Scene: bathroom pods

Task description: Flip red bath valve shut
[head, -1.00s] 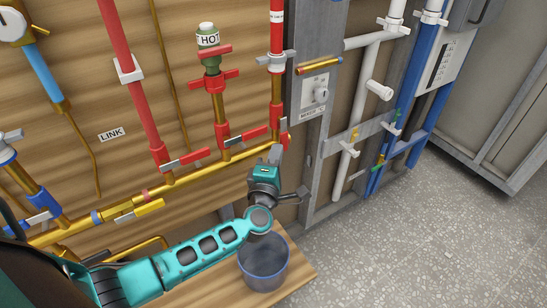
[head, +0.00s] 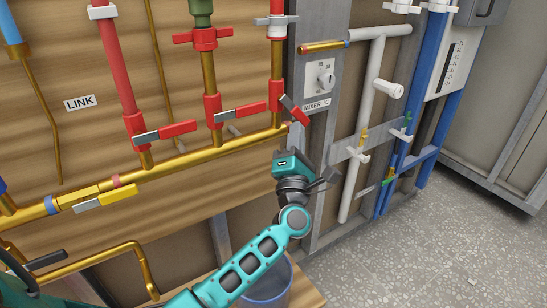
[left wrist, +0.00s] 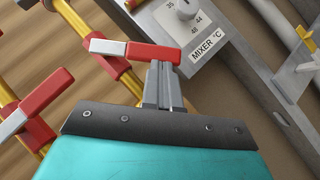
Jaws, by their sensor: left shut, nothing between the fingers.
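Three red lever valves sit on copper pipes above a horizontal brass pipe: left (head: 166,133), middle (head: 240,112) and right (head: 293,108). I cannot read which one is the bath valve. The right lever slants down to the right, askew to its pipe. My left gripper (head: 280,154) is below it, empty and shut. In the left wrist view its closed grey fingers (left wrist: 161,84) point up at the red lever (left wrist: 150,54) with a grey end, overlapping its right end; contact is unclear. Another red lever (left wrist: 38,103) shows at left. My right gripper is out of view.
The mixer dial (head: 325,77) and a grey metal frame (head: 303,40) stand just right of the right valve. White and blue pipes are further right. A grey bucket (head: 268,282) stands below my left arm. Open speckled floor lies at lower right.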

